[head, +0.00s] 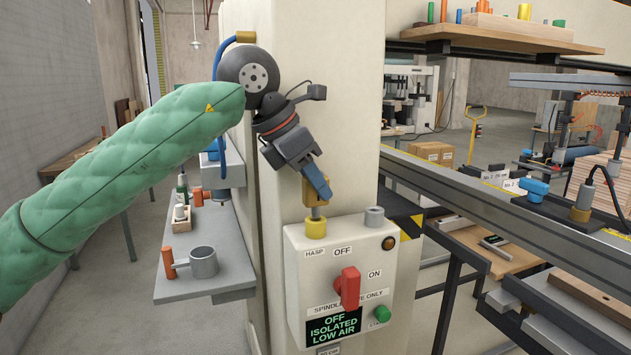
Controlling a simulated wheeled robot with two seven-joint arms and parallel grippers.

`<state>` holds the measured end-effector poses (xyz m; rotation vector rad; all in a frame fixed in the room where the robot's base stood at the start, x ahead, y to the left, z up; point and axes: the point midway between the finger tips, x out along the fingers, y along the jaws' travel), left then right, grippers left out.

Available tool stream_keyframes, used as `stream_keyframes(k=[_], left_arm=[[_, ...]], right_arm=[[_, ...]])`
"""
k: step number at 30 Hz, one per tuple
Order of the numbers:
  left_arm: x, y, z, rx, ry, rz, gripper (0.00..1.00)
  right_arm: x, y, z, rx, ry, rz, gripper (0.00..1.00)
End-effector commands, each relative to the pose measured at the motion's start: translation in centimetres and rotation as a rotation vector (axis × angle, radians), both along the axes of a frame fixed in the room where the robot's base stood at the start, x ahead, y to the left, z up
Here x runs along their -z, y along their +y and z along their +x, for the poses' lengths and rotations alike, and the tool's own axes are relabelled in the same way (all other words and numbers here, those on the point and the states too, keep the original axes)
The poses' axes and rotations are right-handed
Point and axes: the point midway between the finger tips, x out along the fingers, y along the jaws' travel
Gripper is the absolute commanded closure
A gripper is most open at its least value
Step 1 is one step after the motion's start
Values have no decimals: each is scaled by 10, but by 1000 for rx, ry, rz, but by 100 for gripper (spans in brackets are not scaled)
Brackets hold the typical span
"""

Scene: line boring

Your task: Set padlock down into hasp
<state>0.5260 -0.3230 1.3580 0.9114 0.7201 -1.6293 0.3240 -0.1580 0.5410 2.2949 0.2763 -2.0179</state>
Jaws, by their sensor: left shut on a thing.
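My left gripper (318,182) reaches in from the left, angled downward, with blue fingertips. It is shut on the padlock (310,196), a brass-yellow body partly hidden by the fingers. A short grey metal part points down from the padlock's underside. The yellow hasp (315,228) is a round collar on top of the grey control box, above the label HASP. The padlock is directly above the hasp in this view. The grey part's lower end meets the collar's top, but I cannot tell how deep it sits. My right gripper is not in view.
The control box (294,295) on the cream column has a red switch (348,287), a green button (382,314) and a grey stub (374,216) on top. A grey shelf (165,288) with a cup (203,262) stands left. A long rail (470,205) runs right.

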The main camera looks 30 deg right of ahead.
Motion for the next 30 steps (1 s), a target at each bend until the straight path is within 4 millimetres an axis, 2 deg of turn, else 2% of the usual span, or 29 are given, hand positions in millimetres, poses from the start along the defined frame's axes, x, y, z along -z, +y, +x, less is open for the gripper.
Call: stream_keyframes(k=[30], left_arm=[[21, 0, 0, 0, 0, 0, 100]], right_arm=[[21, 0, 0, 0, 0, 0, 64]])
